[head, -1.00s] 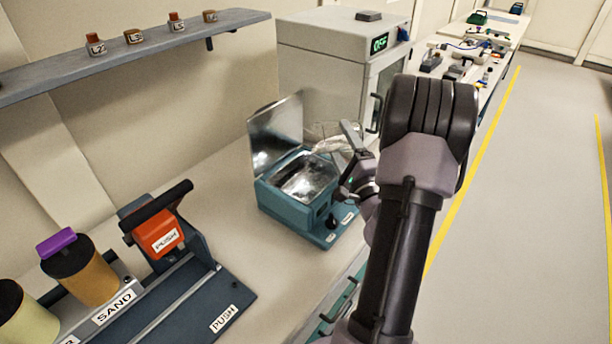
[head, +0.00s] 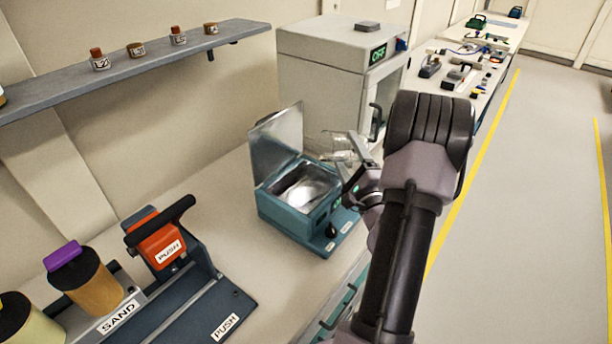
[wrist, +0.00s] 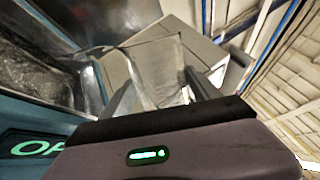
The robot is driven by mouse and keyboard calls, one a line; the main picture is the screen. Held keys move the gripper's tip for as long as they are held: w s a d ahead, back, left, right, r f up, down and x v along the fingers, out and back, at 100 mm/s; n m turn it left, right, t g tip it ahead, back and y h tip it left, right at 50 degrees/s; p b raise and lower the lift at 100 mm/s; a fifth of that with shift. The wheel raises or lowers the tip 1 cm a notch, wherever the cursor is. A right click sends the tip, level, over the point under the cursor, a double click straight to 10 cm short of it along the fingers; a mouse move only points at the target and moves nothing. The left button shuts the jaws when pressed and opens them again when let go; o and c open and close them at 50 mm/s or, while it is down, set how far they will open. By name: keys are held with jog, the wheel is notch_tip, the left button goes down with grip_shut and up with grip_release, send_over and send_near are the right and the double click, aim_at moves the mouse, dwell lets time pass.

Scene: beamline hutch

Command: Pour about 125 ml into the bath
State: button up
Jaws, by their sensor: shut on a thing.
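The bath (head: 275,207) is a teal box with a shiny metal basin, its lid (head: 278,140) standing open at the back. A bright patch shows on the basin floor; I cannot tell the liquid level. My gripper (head: 352,158) is at the bath's right rear edge, shut on a clear glass beaker (head: 338,143). The beaker looks tilted towards the basin. In the wrist view the beaker (wrist: 155,70) is between the dark fingers, with the basin (wrist: 35,65) at left. No stream or liquid level is clear in the glass.
A white oven (head: 325,75) reading OFF stands close behind the bath. A dispenser rack with an orange PUSH block (head: 160,240) and a sand container (head: 90,280) is at front left. A shelf (head: 150,60) with small jars runs along the wall.

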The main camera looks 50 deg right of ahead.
jog(key=shift+s+r+m+p, duration=0.1)
jog(key=shift+r+m+p, duration=0.1)
jog(key=shift+m+p, duration=0.4)
jog(key=m+p, duration=0.1)
jog(key=m+g+p, duration=0.1)
jog(key=shift+a+r+m+h, duration=0.1)
jog(key=shift+r+m+h, duration=0.2)
jog(key=shift+m+h, duration=0.1)
jog(key=shift+f+m, duration=0.2)
jog(key=shift+m, duration=0.1)
dwell(0.6)
